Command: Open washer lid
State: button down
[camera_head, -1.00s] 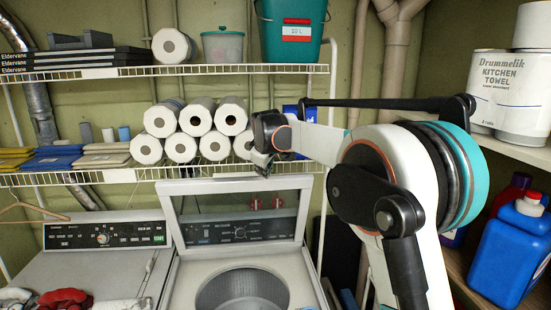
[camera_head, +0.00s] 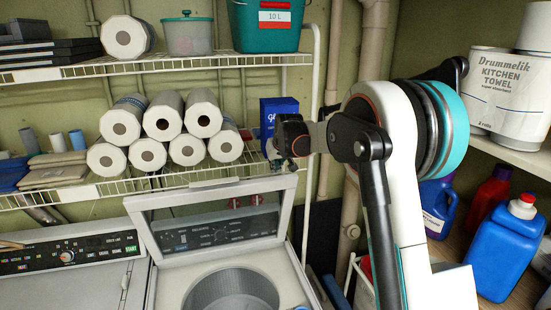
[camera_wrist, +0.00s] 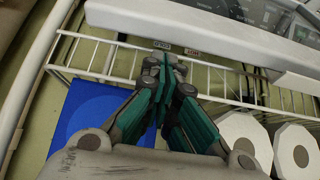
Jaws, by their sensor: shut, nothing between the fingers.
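The washer lid (camera_head: 285,200) stands raised, leaning back against the front of the lower wire shelf area, with a clear pane showing the control panel behind. Below it the washer's round drum opening (camera_head: 230,290) is uncovered. My gripper (camera_head: 277,160) is small and dark in the head view, above and right of the lid's top corner. In the wrist view my gripper (camera_wrist: 166,62) is shut and empty, its fingertips near the shelf edge and the pale lid rim (camera_wrist: 225,42). I cannot tell whether they touch either.
The wire shelf (camera_head: 150,187) holds paper rolls (camera_head: 162,118) and a blue box (camera_head: 278,112) close to my gripper. A second machine (camera_head: 75,270) stands at left.

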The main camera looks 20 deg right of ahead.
jog(key=shift+p+x, duration=0.3)
jog(key=shift+x, duration=1.55)
jog(key=shift+s+f+b, duration=0.3)
jog(key=shift+s+b, duration=0.15)
jog(key=s+f+t+b, duration=0.3)
jog(key=s+b, duration=0.3)
jog(key=s, duration=0.4)
jog(key=shift+s+a+f+b, duration=0.2)
jog(key=shift+s+f+b, duration=0.2)
jog(key=shift+f, duration=0.2)
